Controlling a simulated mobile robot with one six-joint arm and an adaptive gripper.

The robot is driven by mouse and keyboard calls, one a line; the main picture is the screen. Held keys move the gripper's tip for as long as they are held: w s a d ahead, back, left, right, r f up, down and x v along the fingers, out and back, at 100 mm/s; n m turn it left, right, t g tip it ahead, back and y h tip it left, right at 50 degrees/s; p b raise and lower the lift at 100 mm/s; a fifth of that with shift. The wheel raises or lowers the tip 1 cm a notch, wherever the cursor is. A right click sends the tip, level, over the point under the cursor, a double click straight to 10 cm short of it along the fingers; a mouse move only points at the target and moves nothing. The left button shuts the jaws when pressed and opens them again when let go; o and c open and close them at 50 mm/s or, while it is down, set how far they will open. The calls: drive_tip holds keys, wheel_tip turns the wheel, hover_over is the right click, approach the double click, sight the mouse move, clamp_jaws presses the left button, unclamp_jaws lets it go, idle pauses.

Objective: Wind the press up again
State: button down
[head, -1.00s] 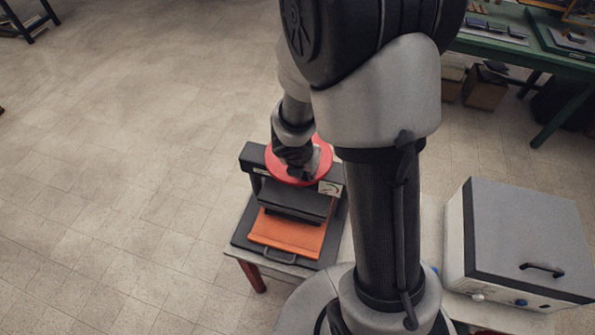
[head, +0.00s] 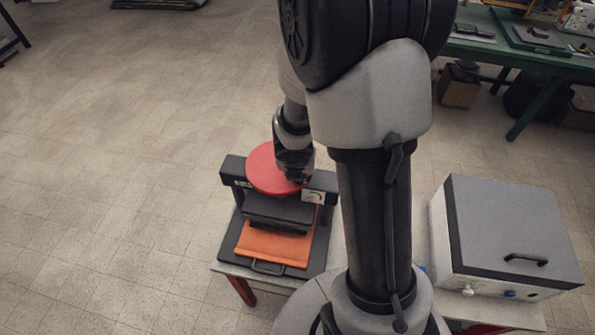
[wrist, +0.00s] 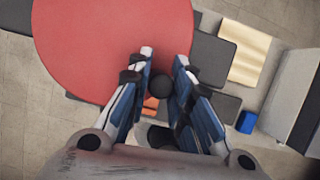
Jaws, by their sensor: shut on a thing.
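The press (head: 232,172) is a black frame on a black base with a red handwheel (head: 268,166) on top. The handwheel fills the upper left of the wrist view (wrist: 110,40). My gripper (wrist: 163,75) is shut on the wheel's round black knob (wrist: 160,87), at the wheel's edge; in the head view it is at the wheel's right front. Below the wheel is the dark pressing plate (head: 278,208), over an orange velvet cover (head: 272,244). I cannot tell whether the plate touches the cover. A small dial (head: 313,196) sits on the frame's right.
A white box with a grey lid (head: 515,225) stands on the same bench, right of my arm. The wrist view shows a cream cloth (wrist: 247,50) and a small blue thing (wrist: 246,122). A green table (head: 480,50) is at the back right. Floor at left is clear.

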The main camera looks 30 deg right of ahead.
drive_tip(key=shift+d, duration=0.15)
drive_tip(key=c, duration=1.5)
unclamp_jaws()
drive_tip(key=shift+o, duration=0.2)
drive_tip(key=shift+r, duration=0.15)
drive_tip(key=v, duration=1.1)
drive_tip(key=shift+s+a+r, duration=0.15)
drive_tip(key=shift+a+r, duration=0.1)
drive_tip(key=shift+r, duration=0.05)
